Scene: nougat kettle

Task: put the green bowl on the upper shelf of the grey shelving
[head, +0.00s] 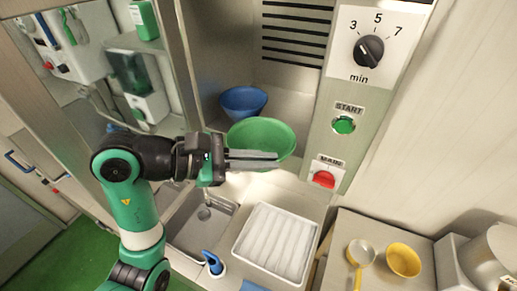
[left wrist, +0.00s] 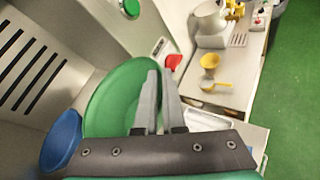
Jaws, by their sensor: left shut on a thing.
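The green bowl (head: 262,135) is in the middle of the head view, in front of the steel back wall and above the counter. My left gripper (head: 277,159) reaches in from the left and is shut on the bowl's near rim. In the left wrist view the green bowl (left wrist: 112,100) lies left of the fingers of my left gripper (left wrist: 160,74), with its rim at them. I cannot make out the grey shelving in either view. My right gripper is not in view.
A blue bowl (head: 242,101) stands behind the green one. A control panel (head: 352,110) with a dial and buttons rises to the right. Below are a sink (head: 208,222) and a white ribbed tray (head: 275,243). A yellow bowl (head: 403,260) and a ladle (head: 359,255) lie on the right-hand table.

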